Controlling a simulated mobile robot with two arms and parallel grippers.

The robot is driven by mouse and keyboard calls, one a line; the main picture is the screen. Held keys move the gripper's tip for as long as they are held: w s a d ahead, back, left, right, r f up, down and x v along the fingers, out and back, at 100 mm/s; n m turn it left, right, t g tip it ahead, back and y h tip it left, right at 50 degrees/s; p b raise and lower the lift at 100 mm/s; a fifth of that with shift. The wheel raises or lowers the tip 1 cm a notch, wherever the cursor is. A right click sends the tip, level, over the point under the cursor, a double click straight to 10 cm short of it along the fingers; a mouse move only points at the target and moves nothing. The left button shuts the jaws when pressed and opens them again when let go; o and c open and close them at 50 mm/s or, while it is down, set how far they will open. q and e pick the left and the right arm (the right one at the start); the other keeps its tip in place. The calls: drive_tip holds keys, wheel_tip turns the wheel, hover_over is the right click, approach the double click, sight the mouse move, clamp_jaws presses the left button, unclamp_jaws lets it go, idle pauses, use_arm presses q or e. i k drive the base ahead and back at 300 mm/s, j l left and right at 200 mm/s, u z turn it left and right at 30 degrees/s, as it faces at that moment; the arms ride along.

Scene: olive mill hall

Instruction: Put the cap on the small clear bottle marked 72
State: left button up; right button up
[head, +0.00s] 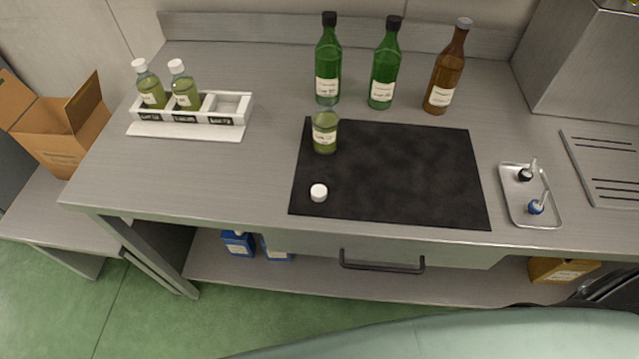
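A small clear bottle (325,134) with yellow-green liquid stands upright and uncapped at the upper left of the black mat (420,180). Its label is too small to read. A white cap (318,192) lies on the mat below the bottle, near the mat's left front edge, apart from the bottle. Two similar bottles with white caps, the left one (150,89) and the right one (183,88), stand in a white rack (190,128) at the left. The rack's right compartment looks empty. Neither of my grippers is in view.
Two green bottles (384,70) and a brown bottle (443,75) stand behind the mat. A metal tray (518,207) with two small stoppered items is at the right. The mat's right part and the steel bench (230,190) between rack and mat are clear.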

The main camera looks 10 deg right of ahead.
sight(325, 121)
drive_tip(key=k+l+u, duration=0.2)
drive_tip(key=u, duration=0.3)
drive_tip(key=k+u, duration=0.35)
drive_tip(key=u, duration=0.15)
